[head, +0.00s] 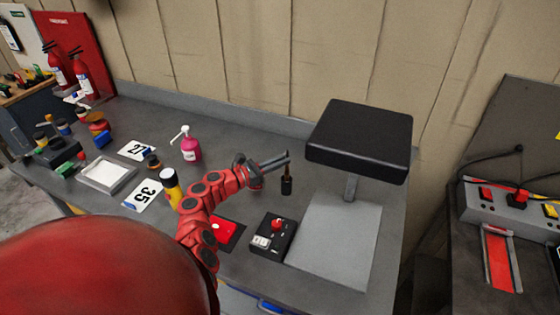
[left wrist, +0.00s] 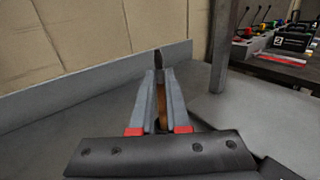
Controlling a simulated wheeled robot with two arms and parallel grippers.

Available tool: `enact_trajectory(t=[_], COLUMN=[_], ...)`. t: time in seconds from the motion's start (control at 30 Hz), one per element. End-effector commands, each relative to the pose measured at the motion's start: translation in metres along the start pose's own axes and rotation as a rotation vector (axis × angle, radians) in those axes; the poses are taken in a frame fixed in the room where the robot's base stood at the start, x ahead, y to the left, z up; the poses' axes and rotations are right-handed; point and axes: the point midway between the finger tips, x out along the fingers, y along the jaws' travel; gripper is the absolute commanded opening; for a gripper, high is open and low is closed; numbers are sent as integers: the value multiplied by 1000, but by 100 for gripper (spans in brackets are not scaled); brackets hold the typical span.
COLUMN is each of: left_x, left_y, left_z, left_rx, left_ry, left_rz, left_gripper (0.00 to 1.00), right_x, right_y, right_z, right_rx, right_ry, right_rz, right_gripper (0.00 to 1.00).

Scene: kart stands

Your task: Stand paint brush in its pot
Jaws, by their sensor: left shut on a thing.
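My left gripper (head: 286,157) is shut on a slim brown and dark thing (head: 286,184) that looks like the paint brush. It hangs below the fingertips over the grey worktop, to the left of the black padded stand. In the left wrist view, the brown part (left wrist: 161,105) shows between the two fingers (left wrist: 160,95), with a dark end beyond. I cannot tell for sure which container is the brush's pot. A small brown and dark jar (head: 152,161) stands by the number cards, left of my arm. My right gripper is not in view.
The black padded stand (head: 358,135) rises to the right of the gripper. A pink pump bottle (head: 190,146), a yellow bottle (head: 170,186) and a black switch box (head: 271,238) stand near my arm. A white tray (head: 106,176) lies farther left.

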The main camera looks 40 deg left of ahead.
Motion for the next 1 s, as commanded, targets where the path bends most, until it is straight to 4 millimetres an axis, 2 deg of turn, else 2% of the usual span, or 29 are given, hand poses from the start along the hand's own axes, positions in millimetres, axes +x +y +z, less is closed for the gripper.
enact_trajectory(t=[0.23,0.27,0.43,0.8,1.0], left_x=[0,0,0,-3,-26], left_y=[0,0,0,0,1], left_z=[0,0,0,-1,0], left_rx=[0,0,0,0,3], left_ry=[0,0,0,-1,-2], left_rz=[0,0,0,0,4], left_gripper=[0,17,48,49,49], right_x=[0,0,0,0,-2], right_y=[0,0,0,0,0], right_z=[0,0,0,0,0], right_rx=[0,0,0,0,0], right_ry=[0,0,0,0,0], right_rz=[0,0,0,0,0], right_gripper=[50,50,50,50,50])
